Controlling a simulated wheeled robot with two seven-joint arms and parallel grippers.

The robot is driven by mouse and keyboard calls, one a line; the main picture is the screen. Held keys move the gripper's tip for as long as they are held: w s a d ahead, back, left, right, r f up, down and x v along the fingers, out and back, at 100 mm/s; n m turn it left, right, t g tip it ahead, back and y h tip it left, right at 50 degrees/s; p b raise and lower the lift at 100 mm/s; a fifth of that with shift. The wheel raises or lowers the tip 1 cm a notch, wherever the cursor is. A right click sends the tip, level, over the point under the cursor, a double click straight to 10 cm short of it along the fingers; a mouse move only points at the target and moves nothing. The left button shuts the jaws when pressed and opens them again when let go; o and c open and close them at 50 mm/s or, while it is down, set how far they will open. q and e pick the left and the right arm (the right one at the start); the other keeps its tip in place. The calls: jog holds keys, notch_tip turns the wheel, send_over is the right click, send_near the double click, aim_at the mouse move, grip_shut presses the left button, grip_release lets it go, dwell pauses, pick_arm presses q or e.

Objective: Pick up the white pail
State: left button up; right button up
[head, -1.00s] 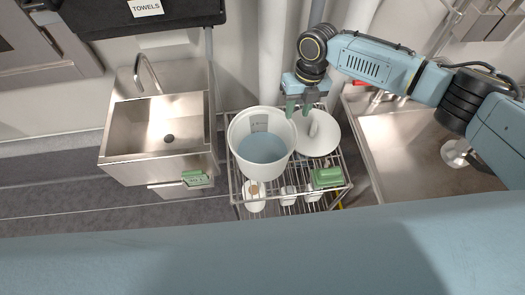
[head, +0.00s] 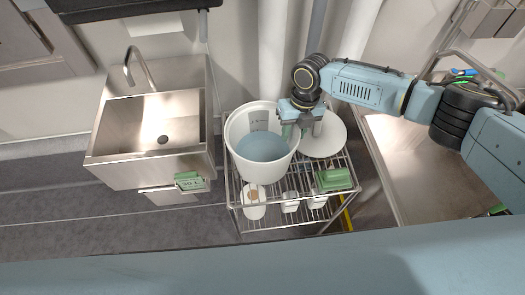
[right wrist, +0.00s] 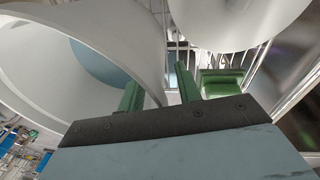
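The white pail (head: 240,160) stands upright on the top shelf of a wire rack, open at the top with a blue-grey inside bottom. My right gripper (head: 296,130) is at the pail's right rim. In the right wrist view its green fingers (right wrist: 158,90) are apart, one on the inner side of the pail wall (right wrist: 146,45) and one outside it. A gap shows around the wall, so the gripper is open and not closed on it. My left gripper is in neither view.
A green block (head: 333,179) sits on the rack (head: 270,190), with several white containers below. Pipes rise behind.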

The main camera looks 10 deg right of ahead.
jog(key=shift+r, duration=0.1)
grip_shut()
jog(key=shift+d, duration=0.1)
dwell(1.1)
jog(key=shift+w+r, duration=0.1)
